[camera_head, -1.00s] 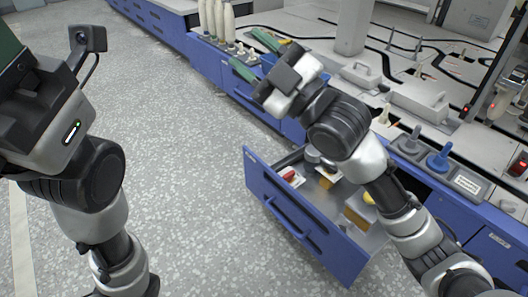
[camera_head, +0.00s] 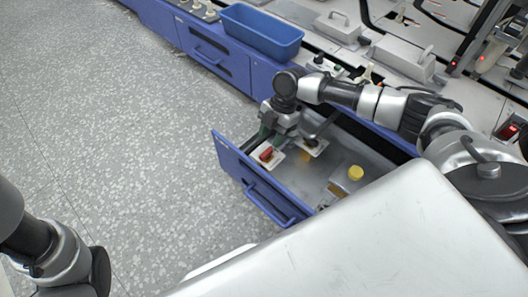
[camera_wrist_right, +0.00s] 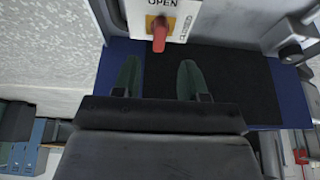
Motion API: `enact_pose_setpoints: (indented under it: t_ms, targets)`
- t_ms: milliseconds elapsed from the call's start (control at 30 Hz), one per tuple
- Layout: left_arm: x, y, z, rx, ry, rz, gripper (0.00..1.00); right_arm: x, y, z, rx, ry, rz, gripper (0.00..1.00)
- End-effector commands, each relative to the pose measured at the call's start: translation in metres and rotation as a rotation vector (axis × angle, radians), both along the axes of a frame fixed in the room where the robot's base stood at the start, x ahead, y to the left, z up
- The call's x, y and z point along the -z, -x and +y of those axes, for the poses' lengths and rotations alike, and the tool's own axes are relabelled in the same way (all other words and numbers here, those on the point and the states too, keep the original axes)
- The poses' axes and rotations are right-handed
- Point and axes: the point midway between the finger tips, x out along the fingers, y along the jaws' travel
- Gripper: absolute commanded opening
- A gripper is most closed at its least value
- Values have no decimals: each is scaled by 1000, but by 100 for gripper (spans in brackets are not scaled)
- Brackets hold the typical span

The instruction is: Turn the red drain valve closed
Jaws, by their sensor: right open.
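The red drain valve (camera_head: 266,154) sits on a pale plate near the front of the open drawer (camera_head: 228,152). In the right wrist view the red handle (camera_wrist_right: 159,35) points toward my gripper, in front of a yellow patch. The plate reads OPEN above the handle and CLOSED, turned sideways, at its right. My right gripper (camera_wrist_right: 158,78) is open, its two green fingers apart and empty. The handle lies just beyond the fingertips, roughly centred between them. In the head view the right gripper is over the drawer beside the valve, partly hidden by its wrist. My left gripper cannot be seen.
A blue bin (camera_head: 262,36) and grey handled blocks (camera_head: 402,58) are on the bench. The floor left of the drawer is clear.

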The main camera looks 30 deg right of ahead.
Motion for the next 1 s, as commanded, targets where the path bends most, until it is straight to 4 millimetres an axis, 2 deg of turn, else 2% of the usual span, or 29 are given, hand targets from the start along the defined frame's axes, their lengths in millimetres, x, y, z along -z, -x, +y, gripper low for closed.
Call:
enact_pose_setpoints:
  t_ms: [33, 100, 300, 700, 767, 1000]
  targets:
    - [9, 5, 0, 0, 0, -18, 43, 17, 2, 4, -1, 0, 1, 43]
    - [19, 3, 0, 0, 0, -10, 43, 28, 3, 9, 0, 0, 0, 43]
    - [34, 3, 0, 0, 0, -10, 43, 50, 6, 19, 2, 0, -1, 43]
    - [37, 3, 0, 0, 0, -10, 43, 55, 7, 22, 2, -1, -2, 43]
    - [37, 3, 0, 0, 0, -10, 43, 55, 7, 22, 2, -1, -2, 36]
    - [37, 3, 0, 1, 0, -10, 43, 55, 7, 22, 2, 0, -1, 0]
